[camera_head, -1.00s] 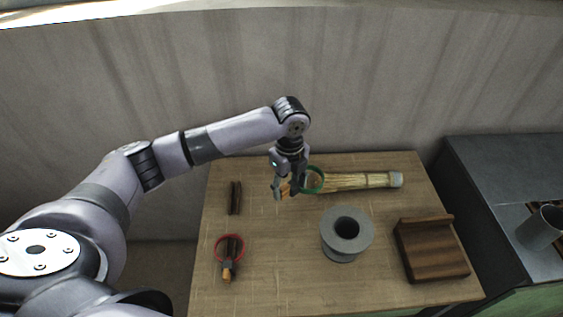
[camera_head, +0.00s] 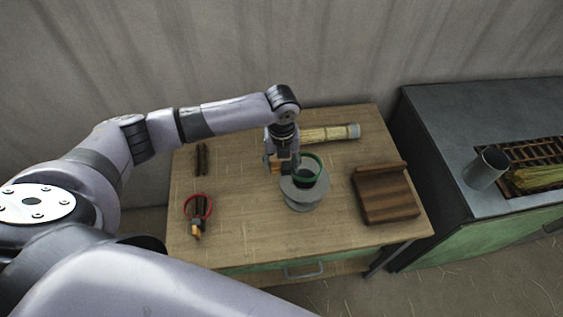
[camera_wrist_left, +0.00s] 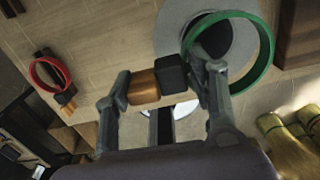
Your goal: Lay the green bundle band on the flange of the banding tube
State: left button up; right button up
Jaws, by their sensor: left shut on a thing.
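The green bundle band (camera_head: 321,170) is a ring with a short orange and black grip (camera_wrist_left: 144,87). My left gripper (camera_head: 281,166) is shut on that grip, with the ring out to its right. The banding tube (camera_head: 304,201) is a grey spool with a wide round flange and a dark bore. In the head view the ring overlaps the far part of the flange. In the left wrist view the ring (camera_wrist_left: 268,48) is offset to the right of the flange (camera_wrist_left: 172,22). Whether ring and flange touch is unclear. My right gripper is not in view.
A red band (camera_head: 186,207) with an orange grip lies on a dark rest at the table's left. Another dark rest (camera_head: 201,160) is empty behind it. A straw bundle (camera_head: 325,134) lies behind the tube. A brown wooden cradle (camera_head: 385,193) stands to its right.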

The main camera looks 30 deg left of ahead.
aim_at(282, 181)
pick_arm(q)
notch_tip(282, 181, down, 2)
jog(key=shift+f+b, duration=0.2)
jog(key=shift+b, duration=0.8)
jog(key=shift+f+b, duration=0.9)
jog(key=shift+b, duration=0.1)
jog(key=shift+f, duration=0.7)
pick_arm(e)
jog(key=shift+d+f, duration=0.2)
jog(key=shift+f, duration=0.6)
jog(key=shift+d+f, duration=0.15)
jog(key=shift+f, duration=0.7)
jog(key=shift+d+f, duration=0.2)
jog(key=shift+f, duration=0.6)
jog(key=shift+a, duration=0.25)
pick_arm(q)
jog(key=o, duration=1.2)
jog(key=shift+o, duration=0.2)
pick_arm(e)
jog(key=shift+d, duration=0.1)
pick_arm(q)
jog(key=shift+r, duration=0.1)
notch_tip(282, 181, up, 12)
jog(key=shift+f, duration=0.1)
